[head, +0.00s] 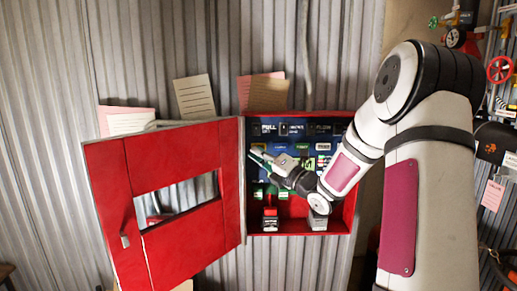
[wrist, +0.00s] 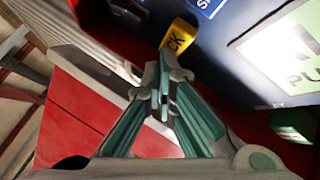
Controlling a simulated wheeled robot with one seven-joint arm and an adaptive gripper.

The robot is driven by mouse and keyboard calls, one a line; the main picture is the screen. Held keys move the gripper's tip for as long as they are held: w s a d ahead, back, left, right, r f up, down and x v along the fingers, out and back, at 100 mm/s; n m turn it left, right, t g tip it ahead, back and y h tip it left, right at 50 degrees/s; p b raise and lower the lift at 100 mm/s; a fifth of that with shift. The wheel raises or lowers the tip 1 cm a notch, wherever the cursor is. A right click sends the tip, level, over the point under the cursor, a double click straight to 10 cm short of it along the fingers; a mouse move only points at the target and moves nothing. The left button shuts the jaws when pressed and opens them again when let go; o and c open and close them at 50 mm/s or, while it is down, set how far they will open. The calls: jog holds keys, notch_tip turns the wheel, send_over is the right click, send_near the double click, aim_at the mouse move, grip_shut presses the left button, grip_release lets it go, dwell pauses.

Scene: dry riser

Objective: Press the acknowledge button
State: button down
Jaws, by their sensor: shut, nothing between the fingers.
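A yellow piece with the letters "CK" (wrist: 180,38) shows at the top of the wrist view, on the dark blue panel. Its lower part is hidden behind my fingertips. My gripper (wrist: 163,75) is shut and empty, with its tips just in front of the yellow piece. I cannot tell whether they touch it. In the head view my gripper (head: 257,153) reaches into the open red cabinet (head: 300,117), at the left part of the blue panel (head: 268,140). I cannot make out the yellow piece in the head view.
The cabinet's red door (head: 185,168), with a window cut-out, stands open to the left, close to my gripper. A red-and-black item (head: 270,220) and a grey block (head: 317,222) stand on the cabinet floor. Valves and pipes (head: 498,70) are at the far right.

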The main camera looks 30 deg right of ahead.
jog(key=shift+w+d+b, duration=0.25)
jog(key=shift+w+b, duration=0.05)
jog(key=shift+w, duration=0.1)
dwell(0.5)
dwell(0.3)
jog(key=shift+s+a, duration=0.5)
jog(key=shift+s, duration=0.3)
jog(key=shift+p, duration=0.3)
jog(key=shift+s+a+p, duration=0.3)
jog(key=shift+s+a, duration=0.4)
jog(key=shift+s, duration=0.35)
jog(key=shift+s+a+p, duration=0.25)
jog(key=shift+s+a, duration=0.45)
jog(key=shift+s, duration=0.35)
